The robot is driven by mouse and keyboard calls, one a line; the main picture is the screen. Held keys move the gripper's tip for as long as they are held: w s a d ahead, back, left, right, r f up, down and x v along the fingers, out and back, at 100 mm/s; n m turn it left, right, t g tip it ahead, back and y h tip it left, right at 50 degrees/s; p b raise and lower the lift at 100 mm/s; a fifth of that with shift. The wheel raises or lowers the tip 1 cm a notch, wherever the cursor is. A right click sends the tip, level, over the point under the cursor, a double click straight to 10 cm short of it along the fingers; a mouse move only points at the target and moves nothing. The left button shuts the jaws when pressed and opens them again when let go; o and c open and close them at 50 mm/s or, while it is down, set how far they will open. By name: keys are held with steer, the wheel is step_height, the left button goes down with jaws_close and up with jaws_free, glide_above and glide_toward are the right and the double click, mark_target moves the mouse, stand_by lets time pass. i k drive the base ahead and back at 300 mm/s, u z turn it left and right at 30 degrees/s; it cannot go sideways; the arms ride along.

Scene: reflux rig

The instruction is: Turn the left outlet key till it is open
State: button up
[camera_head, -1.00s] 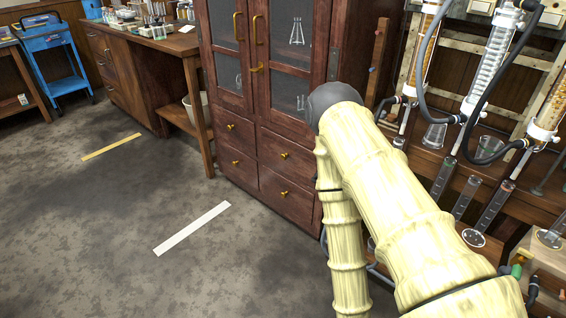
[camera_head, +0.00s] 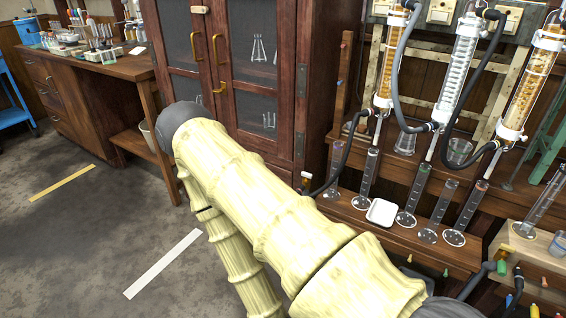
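My gripper is not in view; only my pale, bamboo-like arm shows, crossing the lower middle. The reflux rig stands at the right, with a left column (camera_head: 392,60) of amber packing, a middle coiled-glass column (camera_head: 458,70) and a right column (camera_head: 532,85) of amber packing. Dark hoses (camera_head: 400,80) link them. A dark hose end with a small orange-brown fitting (camera_head: 305,180) sits beside the cabinet. I cannot tell which small fitting is the left outlet key, nor whether it is open. Small coloured fittings, one of them green (camera_head: 502,266), show at the lower right.
Several glass cylinders (camera_head: 408,205) and a white dish (camera_head: 381,212) stand on the low wooden shelf below the columns. A wooden cabinet (camera_head: 290,100) stands left of the rig, with a side bench (camera_head: 85,85) farther left.

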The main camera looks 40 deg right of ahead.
mark_target(307, 176)
steer(key=z, duration=0.2)
steer(key=i, duration=0.55)
steer(key=z, duration=0.45)
